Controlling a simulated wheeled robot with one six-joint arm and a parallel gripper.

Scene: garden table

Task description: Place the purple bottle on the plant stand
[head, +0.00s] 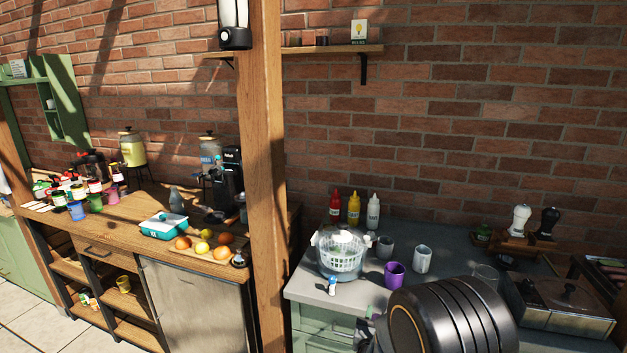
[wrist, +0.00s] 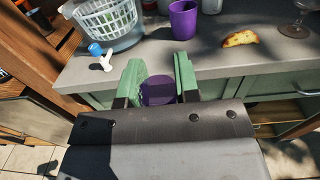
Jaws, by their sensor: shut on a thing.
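My gripper (wrist: 158,68) has its green fingers closed around a dark purple round object, which looks like the purple bottle (wrist: 158,91), in the wrist view. Only its top shows between the fingers, in front of the grey counter's front edge. In the head view my black arm fills the lower right and hides most of the gripper and the bottle. I cannot make out a plant stand in either view.
A wooden bench (head: 125,225) holding fruit and jars is further left.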

